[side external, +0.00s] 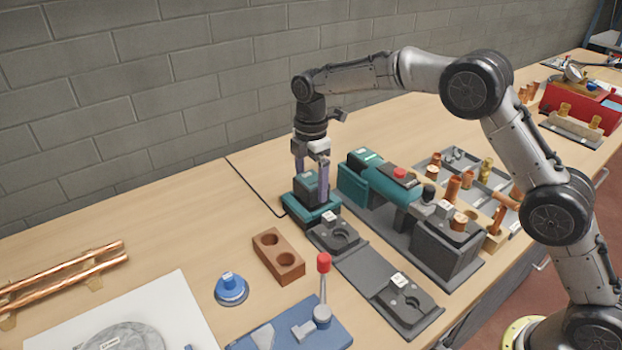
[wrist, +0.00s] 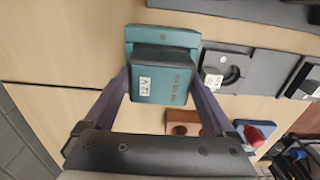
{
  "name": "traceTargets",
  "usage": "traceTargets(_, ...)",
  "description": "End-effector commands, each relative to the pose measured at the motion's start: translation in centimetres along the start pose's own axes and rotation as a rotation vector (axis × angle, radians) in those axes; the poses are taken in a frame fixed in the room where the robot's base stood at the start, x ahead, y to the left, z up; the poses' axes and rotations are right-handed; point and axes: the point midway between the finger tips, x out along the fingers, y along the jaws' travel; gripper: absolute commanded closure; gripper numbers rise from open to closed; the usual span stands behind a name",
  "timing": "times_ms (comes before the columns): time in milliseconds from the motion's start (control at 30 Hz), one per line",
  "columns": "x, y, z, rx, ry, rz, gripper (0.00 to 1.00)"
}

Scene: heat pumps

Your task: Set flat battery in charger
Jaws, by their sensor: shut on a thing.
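My gripper (side external: 311,190) points straight down with its two purple-grey fingers on opposite sides of a dark and teal battery block (side external: 306,186). In the wrist view the battery (wrist: 164,84) carries a white "12 V" label and a row of small marks, and the fingers press on its left and right sides. The battery is upright at a teal charger base (side external: 310,214), which also shows behind the block in the wrist view (wrist: 160,34). The block looks in line with the base; whether it is fully seated is hard to tell.
A teal power tool (side external: 385,182) lies just right of the charger. Dark holders with round recesses (side external: 338,235) and a brown two-hole block (side external: 278,257) stand in front. A red-knobbed lever (side external: 323,263) rises nearer.

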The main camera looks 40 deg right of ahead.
Motion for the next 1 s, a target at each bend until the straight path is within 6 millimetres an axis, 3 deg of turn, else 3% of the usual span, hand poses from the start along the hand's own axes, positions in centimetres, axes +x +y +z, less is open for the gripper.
traceTargets(1000, 1.7, 0.0, 0.0, 0.000, 0.000, 0.001, 0.93)
